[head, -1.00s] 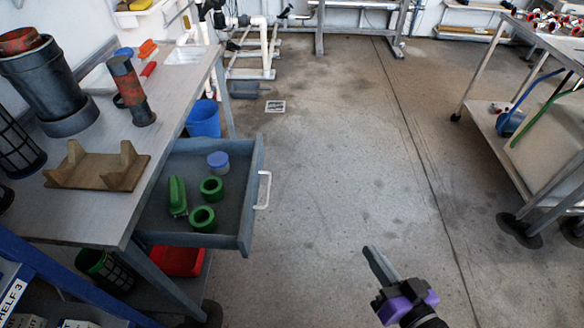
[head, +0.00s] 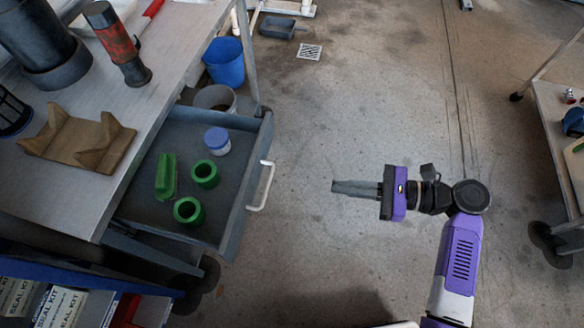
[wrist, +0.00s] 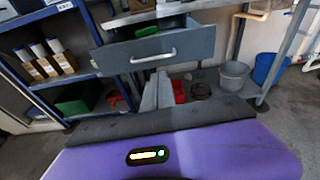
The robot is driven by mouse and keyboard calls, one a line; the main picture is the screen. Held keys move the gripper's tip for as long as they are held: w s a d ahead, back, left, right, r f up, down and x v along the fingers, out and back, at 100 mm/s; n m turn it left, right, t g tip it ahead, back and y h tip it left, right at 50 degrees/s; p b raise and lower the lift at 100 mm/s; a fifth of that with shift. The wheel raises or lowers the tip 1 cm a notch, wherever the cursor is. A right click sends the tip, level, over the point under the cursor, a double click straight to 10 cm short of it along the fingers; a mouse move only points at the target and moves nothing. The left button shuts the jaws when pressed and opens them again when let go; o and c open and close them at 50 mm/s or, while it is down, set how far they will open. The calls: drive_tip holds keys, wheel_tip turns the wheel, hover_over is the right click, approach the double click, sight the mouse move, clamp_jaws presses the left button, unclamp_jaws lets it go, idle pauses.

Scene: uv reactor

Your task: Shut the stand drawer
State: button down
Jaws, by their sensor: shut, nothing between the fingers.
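The stand drawer (head: 233,215) is pulled out from under the grey stand top. It holds green rings, a green piece and a blue-lidded jar. Its white handle (head: 262,187) is on the drawer front, facing right. My gripper (head: 335,188) is shut and empty. It is to the right of the handle, apart from it, pointing left toward the drawer front. In the wrist view the drawer front (wrist: 190,46) and its handle (wrist: 153,58) are ahead, above the fingertips (wrist: 160,75).
The stand top (head: 75,190) carries a wooden cradle (head: 80,142) and dark cylinders. A cart (head: 555,140) is at the right. The floor between is clear.

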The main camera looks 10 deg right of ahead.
sight(170, 158)
drive_tip(key=b+x, duration=0.2)
drive_tip(key=x, duration=1.2)
drive_tip(key=shift+s+f, duration=0.2)
drive_tip(key=shift+a, duration=0.1)
drive_tip(key=shift+w+a+r, duration=0.15)
drive_tip(key=shift+a, duration=0.25)
drive_tip(key=r+x, duration=0.1)
drive_tip(key=x, duration=0.7)
drive_tip(key=r+p+x, duration=0.1)
drive_tip(key=r+x, duration=0.1)
drive_tip(key=x, duration=0.5)
drive_tip(key=a+r+p+x, duration=0.1)
drive_tip(key=x, duration=0.7)
drive_tip(key=shift+w+a, duration=0.25)
drive_tip(key=shift+w, duration=0.05)
drive_tip(key=shift+w+a+r, duration=0.1)
drive_tip(key=shift+w+a, duration=0.1)
drive_tip(key=shift+a, duration=0.45)
drive_tip(key=shift+w+a+r, duration=0.1)
drive_tip(key=shift+a+r, duration=0.1)
